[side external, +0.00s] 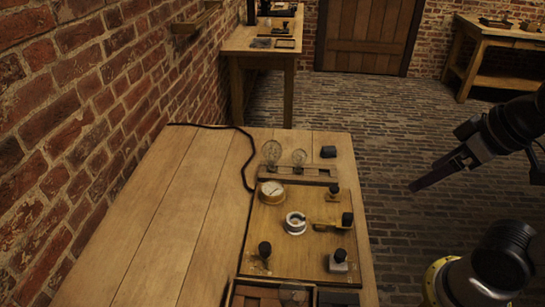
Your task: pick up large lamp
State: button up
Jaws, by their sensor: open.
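Two clear glass lamps stand in a wooden rack at the far end of the board on the table. The large lamp (271,153) is on the left, and a smaller lamp (299,157) is to its right. Another rounded glass shape (293,296) shows at the bottom edge, partly cut off. My gripper (416,185) is at the right, over the brick floor beyond the table's right edge. It is well apart from the lamps, with its dark fingers pointing left and down; it is open and holds nothing visible.
The wooden board (255,225) carries a round dial (272,190), a white ring-shaped part (296,223) and several black knobs. A small black block (328,152) lies right of the lamps. A black cable (247,160) runs along the left. The table's left side is clear beside the brick wall.

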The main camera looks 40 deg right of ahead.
jog(key=shift+o, duration=0.5)
